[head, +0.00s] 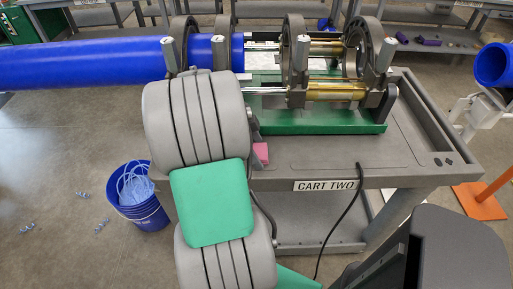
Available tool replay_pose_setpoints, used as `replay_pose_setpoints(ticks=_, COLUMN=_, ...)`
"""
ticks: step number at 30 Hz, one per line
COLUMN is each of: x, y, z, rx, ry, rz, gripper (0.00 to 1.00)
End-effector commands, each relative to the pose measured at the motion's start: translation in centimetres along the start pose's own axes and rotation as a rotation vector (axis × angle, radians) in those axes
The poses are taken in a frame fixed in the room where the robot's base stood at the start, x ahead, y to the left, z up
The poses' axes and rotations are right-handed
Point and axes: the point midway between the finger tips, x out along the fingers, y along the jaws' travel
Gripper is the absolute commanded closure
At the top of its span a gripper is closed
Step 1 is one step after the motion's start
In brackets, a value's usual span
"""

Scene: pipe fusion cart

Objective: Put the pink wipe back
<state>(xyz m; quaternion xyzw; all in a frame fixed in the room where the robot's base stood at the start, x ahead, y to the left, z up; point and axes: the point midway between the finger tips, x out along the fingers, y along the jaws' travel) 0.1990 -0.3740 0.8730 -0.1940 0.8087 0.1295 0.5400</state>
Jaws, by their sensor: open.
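The pink wipe (261,154) shows as a small pink patch near the front edge of the cart top, just right of my arm. Its left part is hidden behind my arm. My gripper (253,150) is mostly hidden behind the arm; only small grey parts that look like its fingers show above and below the wipe's left side. It is open. I cannot tell whether it touches the wipe. No holder or place for the wipe can be made out.
The cart (430,178) carries a fusion machine with ring clamps (295,50) on a green base (330,125). A long blue pipe (90,62) juts left from it. A blue bucket (140,212) stands on the floor at left. A black cable (338,225) hangs in front.

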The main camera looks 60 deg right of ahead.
Motion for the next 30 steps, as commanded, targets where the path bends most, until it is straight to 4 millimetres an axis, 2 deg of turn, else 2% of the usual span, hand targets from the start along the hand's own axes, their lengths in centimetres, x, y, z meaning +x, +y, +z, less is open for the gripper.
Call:
replay_pose_setpoints(ticks=5, x=-0.7, y=0.0, z=-0.2, rx=0.000, ry=0.000, rz=-0.001, gripper=0.11)
replay_pose_setpoints(ticks=7, x=-1.8, y=-0.1, z=-0.1, rx=-0.001, ry=0.000, rz=-0.003, gripper=0.11)
replay_pose_setpoints(ticks=15, x=-8.8, y=-0.1, z=-0.1, rx=-0.002, ry=-0.001, rz=-0.003, gripper=0.11)
replay_pose_setpoints(ticks=18, x=-10.9, y=-0.1, z=-0.2, rx=-0.001, ry=0.000, rz=-0.002, gripper=0.11)
replay_pose_setpoints(ticks=21, x=-12.0, y=0.0, z=-0.1, rx=-0.001, ry=0.001, rz=-0.001, gripper=0.11)
replay_pose_setpoints(ticks=25, x=-12.4, y=0.1, z=0.0, rx=-0.007, ry=-0.001, rz=-0.001, gripper=0.11)
replay_pose_setpoints(ticks=28, x=-13.3, y=0.4, z=1.6, rx=-0.139, ry=-0.013, rz=-0.041, gripper=0.11)
replay_pose_setpoints(ticks=29, x=-13.8, y=0.7, z=2.6, rx=-0.232, ry=-0.020, rz=-0.068, gripper=0.11)
replay_pose_setpoints(ticks=30, x=-14.8, y=1.4, z=4.7, rx=-0.401, ry=-0.033, rz=-0.116, gripper=0.11)
